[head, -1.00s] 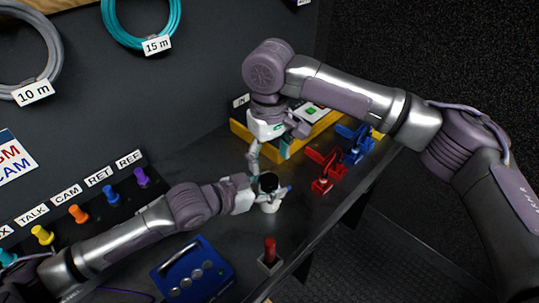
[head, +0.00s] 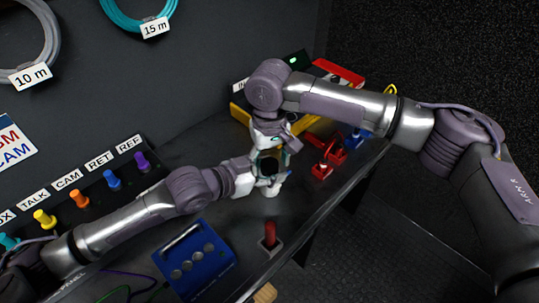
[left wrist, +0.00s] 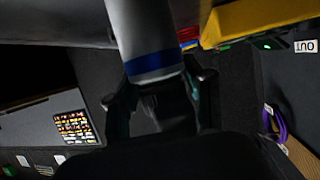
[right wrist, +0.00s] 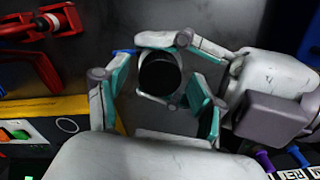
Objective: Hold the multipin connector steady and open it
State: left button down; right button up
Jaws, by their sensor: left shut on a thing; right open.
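The multipin connector (right wrist: 160,74) is a pale cylinder with a dark round end. In the left wrist view it shows as a white-grey barrel (left wrist: 145,30) with a blue band. My left gripper (head: 266,180) is shut on it above the bench, and its fingers show at the barrel in the left wrist view (left wrist: 160,95). My right gripper (right wrist: 158,100) is open, its teal-padded fingers spread on both sides of the connector's dark end. In the head view my right gripper (head: 270,143) is just above the connector and partly hides it.
Red (head: 322,160) and blue clamp-like fixtures stand right of the grippers, with a yellow-edged unit (head: 240,113) behind. A blue box (head: 194,262) and a red-handled piece (head: 270,240) stand in front. Coloured plugs (head: 112,180) line the left. The bench's front edge is close.

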jog(key=c, duration=1.2)
jog(key=n, duration=0.6)
jog(key=shift+n, duration=0.3)
jog(key=shift+c, duration=0.2)
jog(key=o, duration=1.3)
jog(key=shift+r, duration=0.1)
